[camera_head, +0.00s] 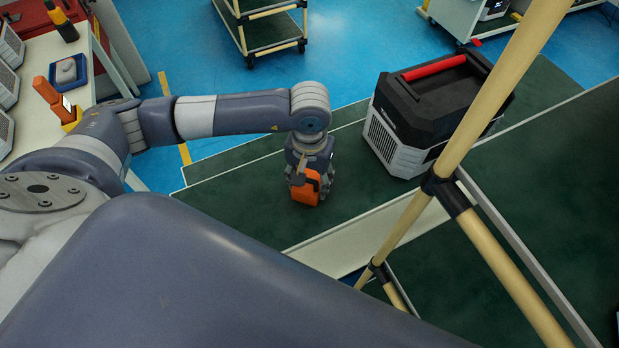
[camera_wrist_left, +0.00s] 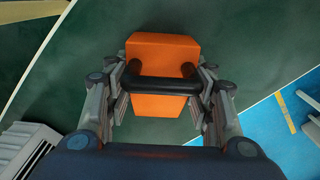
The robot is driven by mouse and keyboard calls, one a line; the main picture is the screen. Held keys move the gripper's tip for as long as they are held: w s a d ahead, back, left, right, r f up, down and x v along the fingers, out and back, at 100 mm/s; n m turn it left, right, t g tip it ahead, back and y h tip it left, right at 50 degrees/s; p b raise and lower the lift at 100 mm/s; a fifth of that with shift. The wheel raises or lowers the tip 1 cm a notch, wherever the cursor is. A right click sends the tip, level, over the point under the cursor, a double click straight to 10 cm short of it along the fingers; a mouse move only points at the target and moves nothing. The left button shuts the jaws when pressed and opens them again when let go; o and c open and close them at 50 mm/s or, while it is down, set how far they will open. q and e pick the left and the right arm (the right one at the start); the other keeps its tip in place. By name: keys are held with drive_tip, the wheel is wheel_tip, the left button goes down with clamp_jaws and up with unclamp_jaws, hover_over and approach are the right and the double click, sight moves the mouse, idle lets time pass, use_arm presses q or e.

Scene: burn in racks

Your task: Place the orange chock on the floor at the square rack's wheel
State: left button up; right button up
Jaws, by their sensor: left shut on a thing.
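My left gripper (camera_head: 309,176) is shut on the orange chock (camera_head: 306,190), which hangs below it over a dark green surface. In the left wrist view the orange chock (camera_wrist_left: 162,60) sits between the two fingers of the gripper (camera_wrist_left: 160,95), with a black bar-like handle across it. I cannot tell how far the chock is above the surface. A pipe rack (camera_head: 262,40) with green shelves stands at the top centre, with dark wheels (camera_head: 250,61) on the blue floor. I cannot tell whether it is the square rack. My right gripper is out of view.
A black and grey unit with a red handle (camera_head: 436,66) stands right of my left gripper. Cream pipes (camera_head: 480,115) of a nearer rack cross the right side. A bench (camera_head: 45,55) with orange and red items stands at left. Blue floor (camera_head: 190,40) is open behind my arm.

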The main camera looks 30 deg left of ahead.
use_arm(q)
drive_tip(key=o, duration=1.2)
drive_tip(key=shift+c, duration=0.2)
drive_tip(key=shift+o, duration=0.6)
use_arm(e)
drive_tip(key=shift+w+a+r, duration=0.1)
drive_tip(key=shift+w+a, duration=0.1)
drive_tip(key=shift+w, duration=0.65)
